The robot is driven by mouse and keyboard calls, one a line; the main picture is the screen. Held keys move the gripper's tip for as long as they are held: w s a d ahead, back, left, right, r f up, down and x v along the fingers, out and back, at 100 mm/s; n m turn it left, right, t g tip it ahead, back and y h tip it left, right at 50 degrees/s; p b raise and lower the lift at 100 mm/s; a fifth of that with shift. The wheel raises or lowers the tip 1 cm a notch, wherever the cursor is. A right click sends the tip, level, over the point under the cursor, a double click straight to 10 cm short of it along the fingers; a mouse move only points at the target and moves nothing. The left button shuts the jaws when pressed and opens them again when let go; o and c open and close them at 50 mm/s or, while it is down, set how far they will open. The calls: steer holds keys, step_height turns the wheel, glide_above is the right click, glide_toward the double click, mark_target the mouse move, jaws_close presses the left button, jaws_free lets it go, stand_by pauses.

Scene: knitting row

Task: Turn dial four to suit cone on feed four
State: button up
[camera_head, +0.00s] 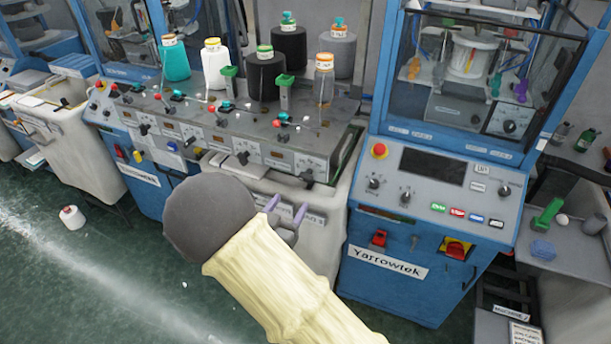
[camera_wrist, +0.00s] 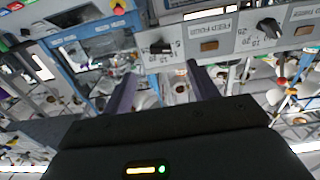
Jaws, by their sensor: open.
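The feed panel's right-end dial (camera_head: 307,175) is a black knob below the creel. In the wrist view the black dial (camera_wrist: 160,47) sits beside an upside-down label (camera_wrist: 210,30) that appears to read FEED FOUR. Its exact setting is too small to read. A greyish, see-through cone (camera_head: 324,85) with an orange-and-cream top stands at the right end of the front row. My gripper (camera_head: 286,212) is open and empty, in front of and below the panel. In the wrist view its two fingers (camera_wrist: 162,88) point toward the panel, apart from the dial.
Teal (camera_head: 174,60), white (camera_head: 215,65) and black (camera_head: 265,78) cones stand further left. Another dial (camera_wrist: 268,28) is close by on the panel. The blue Yarrowtek cabinet (camera_head: 395,285) stands right, with a red stop button (camera_head: 379,150). A white cone (camera_head: 72,217) lies on the floor.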

mark_target(304, 181)
steer(key=p+x, duration=0.3)
steer(key=x, duration=0.8)
steer(key=shift+w, duration=0.1)
steer(key=shift+c, duration=0.2)
steer(key=shift+f, duration=0.1)
steer(key=c, duration=0.9)
